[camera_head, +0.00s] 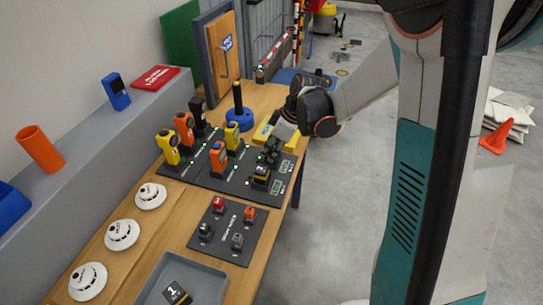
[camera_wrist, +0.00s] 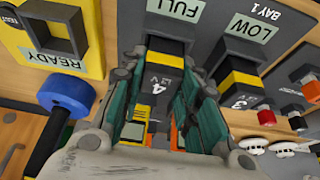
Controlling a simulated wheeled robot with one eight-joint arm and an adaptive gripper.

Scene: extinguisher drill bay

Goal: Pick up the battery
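A black battery with a yellow band, marked 4 and 12 V (camera_wrist: 165,62), sits in the bay labelled FULL in the wrist view. My gripper (camera_wrist: 165,72) is at it, with one green-sided finger on each side. I cannot tell whether the fingers press on it. A similar battery marked 3 (camera_wrist: 241,82) sits in the LOW bay to the right; it also shows in the head view (camera_head: 261,175). In the head view my gripper (camera_head: 272,152) is low over the far right of the black panel and hides most of battery 4. A battery marked 1 (camera_head: 177,293) lies in the grey tray (camera_head: 214,285).
Yellow, orange and black handheld devices (camera_head: 169,147) stand on the panel left of my gripper. A blue-based post (camera_head: 239,118) and a yellow READY holder (camera_wrist: 85,62) are close by. A board with small colored blocks (camera_head: 225,245) lies nearer. Open floor lies right of the wooden table.

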